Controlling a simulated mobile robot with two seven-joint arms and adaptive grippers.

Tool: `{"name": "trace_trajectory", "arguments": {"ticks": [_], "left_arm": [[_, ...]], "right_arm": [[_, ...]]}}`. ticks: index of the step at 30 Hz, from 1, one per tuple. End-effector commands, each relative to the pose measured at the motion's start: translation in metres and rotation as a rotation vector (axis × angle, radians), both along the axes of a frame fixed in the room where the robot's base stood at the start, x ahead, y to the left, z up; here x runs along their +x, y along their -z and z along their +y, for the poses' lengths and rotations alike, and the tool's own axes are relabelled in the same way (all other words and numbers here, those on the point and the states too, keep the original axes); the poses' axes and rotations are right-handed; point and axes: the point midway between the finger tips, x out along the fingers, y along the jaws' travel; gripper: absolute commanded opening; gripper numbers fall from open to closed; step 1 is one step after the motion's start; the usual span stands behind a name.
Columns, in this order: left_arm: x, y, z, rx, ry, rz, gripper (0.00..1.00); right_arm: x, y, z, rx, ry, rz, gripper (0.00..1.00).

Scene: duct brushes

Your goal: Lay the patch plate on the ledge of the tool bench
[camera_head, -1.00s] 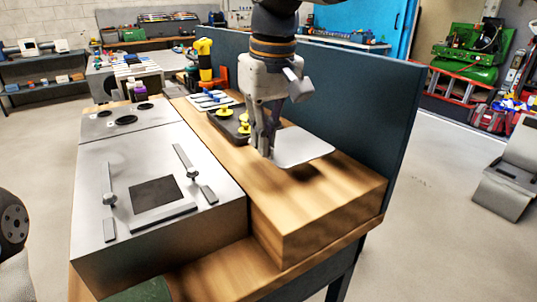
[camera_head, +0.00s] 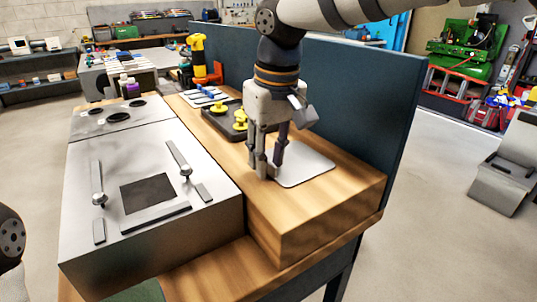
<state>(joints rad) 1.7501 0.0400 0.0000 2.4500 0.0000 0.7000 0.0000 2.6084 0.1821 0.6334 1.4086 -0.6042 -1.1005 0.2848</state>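The patch plate (camera_head: 305,166), a thin pale grey sheet with rounded corners, lies flat on the wooden ledge (camera_head: 268,201) of the tool bench. No gap or offset shadow shows under it. My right gripper (camera_head: 267,170) points down at the plate's left edge. Its fingers look spread apart, with the tips low by the ledge and close to the plate. The fingers hide the plate's left edge, so I cannot tell if they touch it.
A grey metal duct box (camera_head: 220,222) with a dark square opening (camera_head: 148,194) and clamps stands left of the ledge. A dark tray (camera_head: 223,128) with yellow knobs sits behind the gripper. A blue panel (camera_head: 350,110) rises along the ledge's far side. The ledge's front end is clear.

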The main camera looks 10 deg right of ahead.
Motion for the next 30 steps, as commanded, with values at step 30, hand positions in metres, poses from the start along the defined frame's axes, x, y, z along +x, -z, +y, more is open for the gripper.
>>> {"name": "trace_trajectory", "arguments": {"ticks": [30], "left_arm": [[0.002,-0.001,0.0,0.0,0.0,-0.006,0.58]], "right_arm": [[-0.017,-0.121,-0.005,0.001,0.0,0.0,0.26]]}}
